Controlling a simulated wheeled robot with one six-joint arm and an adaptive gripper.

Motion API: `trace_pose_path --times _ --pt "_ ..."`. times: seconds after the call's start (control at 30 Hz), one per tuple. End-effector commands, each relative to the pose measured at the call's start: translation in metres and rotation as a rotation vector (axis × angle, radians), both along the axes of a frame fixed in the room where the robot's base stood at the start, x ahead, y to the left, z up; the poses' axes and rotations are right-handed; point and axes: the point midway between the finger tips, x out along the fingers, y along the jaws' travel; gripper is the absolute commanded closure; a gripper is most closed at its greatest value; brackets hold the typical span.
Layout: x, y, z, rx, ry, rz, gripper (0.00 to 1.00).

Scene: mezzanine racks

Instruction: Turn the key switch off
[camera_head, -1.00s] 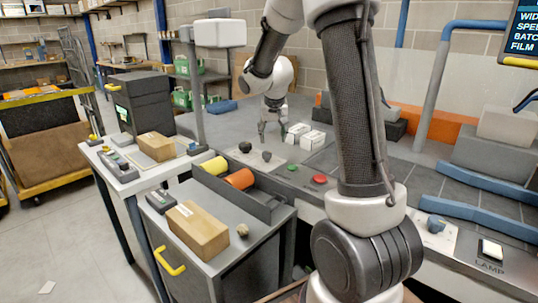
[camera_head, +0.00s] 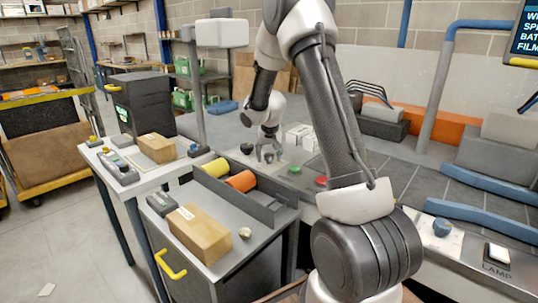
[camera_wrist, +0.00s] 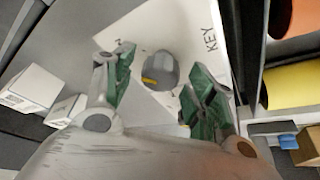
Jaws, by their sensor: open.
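The key switch is a grey round knob (camera_wrist: 160,70) with a yellow mark, on a white plate (camera_wrist: 142,32) lettered KEY in the wrist view. My gripper (camera_wrist: 157,78) is open, its green-padded fingers on either side of the knob with gaps showing. I cannot tell whether either finger touches it. In the head view my gripper (camera_head: 268,154) is down over the panel, and its fingers largely hide the knob.
A second dark knob (camera_head: 247,148) stands just left of my gripper. Green (camera_head: 294,170) and red (camera_head: 321,181) buttons lie to the right. White boxes (camera_head: 299,135) stand behind. A yellow roll (camera_head: 216,168) and an orange roll (camera_head: 241,181) lie in a tray in front.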

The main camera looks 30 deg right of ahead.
Motion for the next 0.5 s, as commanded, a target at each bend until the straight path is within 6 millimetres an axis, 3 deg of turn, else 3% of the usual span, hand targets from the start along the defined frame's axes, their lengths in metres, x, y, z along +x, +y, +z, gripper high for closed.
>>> trace_pose_path --times 0.07,0.3,0.5 --pt "-0.0001 0.0 0.0002 0.0 0.0 0.0 0.44" --pt "-0.0001 0.0002 0.0002 0.0 0.0 0.001 0.88" --pt "-0.0002 0.0001 0.0003 0.0 0.0 0.005 0.89"
